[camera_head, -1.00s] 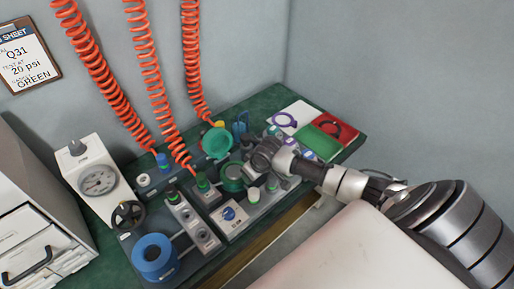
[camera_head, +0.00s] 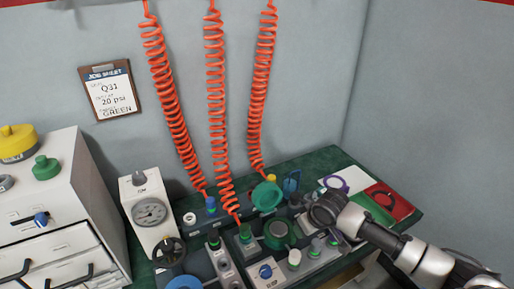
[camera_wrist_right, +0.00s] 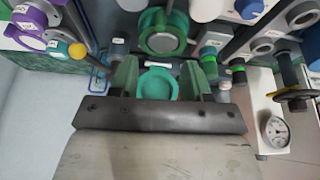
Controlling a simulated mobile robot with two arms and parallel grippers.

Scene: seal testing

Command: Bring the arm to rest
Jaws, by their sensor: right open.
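My right arm comes in from the right in the head view, with its gripper (camera_head: 325,210) over the fixtures near the bench's right part. In the right wrist view the gripper (camera_wrist_right: 161,75) is open, its two green fingers apart. A round teal piece (camera_wrist_right: 158,87) shows in the gap between the fingers; I see nothing clamped. The same teal piece (camera_head: 267,197) is left of the gripper in the head view. A green round fixture (camera_head: 279,235) stands nearer. My left gripper is not in view.
Orange coiled hoses (camera_head: 262,95) hang down to the bench fixtures. A gauge box (camera_head: 147,212) and a white drawer cabinet (camera_head: 60,200) stand at left. Red, green and white mats (camera_head: 398,201) lie at the bench's right end. A job sheet (camera_head: 108,92) hangs on the wall.

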